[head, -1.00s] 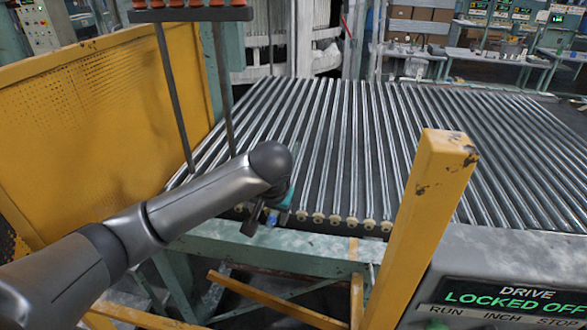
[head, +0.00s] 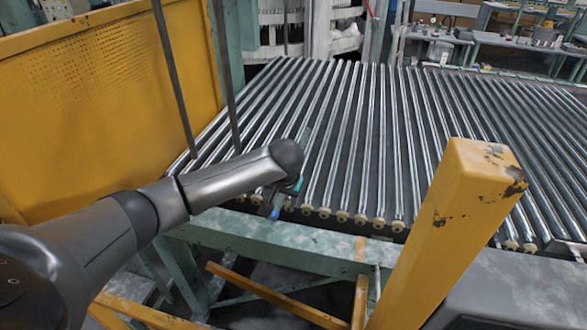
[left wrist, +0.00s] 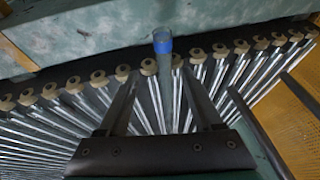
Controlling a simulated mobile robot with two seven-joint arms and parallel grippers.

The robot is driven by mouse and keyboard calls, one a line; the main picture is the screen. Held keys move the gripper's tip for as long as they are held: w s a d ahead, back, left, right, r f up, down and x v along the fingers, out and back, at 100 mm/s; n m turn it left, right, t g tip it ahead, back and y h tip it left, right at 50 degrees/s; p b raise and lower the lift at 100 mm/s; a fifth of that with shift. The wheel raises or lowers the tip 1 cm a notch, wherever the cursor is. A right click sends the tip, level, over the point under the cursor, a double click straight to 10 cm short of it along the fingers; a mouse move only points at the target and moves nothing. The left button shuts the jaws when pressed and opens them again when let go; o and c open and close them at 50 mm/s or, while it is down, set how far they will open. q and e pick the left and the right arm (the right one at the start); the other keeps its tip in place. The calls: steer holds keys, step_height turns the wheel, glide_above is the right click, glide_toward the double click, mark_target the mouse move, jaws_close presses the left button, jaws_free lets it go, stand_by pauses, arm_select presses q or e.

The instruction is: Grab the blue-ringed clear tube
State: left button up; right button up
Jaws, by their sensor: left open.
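The blue-ringed clear tube (left wrist: 162,46) shows in the left wrist view, its open blue-ringed end pointing to the top of the picture. Its body runs down from the ring and is hard to make out against the rollers. My left gripper (left wrist: 160,76) is open, with one finger on each side of the tube's line; I see no finger touching it. In the head view my left gripper (head: 266,199) hangs under the wrist at the conveyor's front edge, mostly hidden by my arm. A small blue patch beside it may be the tube's ring. My right gripper is out of view.
The roller conveyor (head: 340,130) fills the middle and right, with a green front beam (head: 290,238). A yellow post (head: 450,235) rises in front. A yellow panel (head: 100,90) and two dark upright rods (head: 226,80) stand at the left.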

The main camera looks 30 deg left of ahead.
mark_target(277, 205)
arm_select(q)
steer(key=shift+a+b+x, duration=0.15)
steer(key=shift+b+x, duration=0.05)
steer(key=shift+x, duration=1.2)
steer(key=shift+a+b+x, duration=0.1)
steer(key=shift+b+x, duration=0.1)
steer(key=shift+x, duration=1.15)
steer(key=shift+s, duration=0.1)
steer(key=shift+c, duration=0.4)
jaws_close()
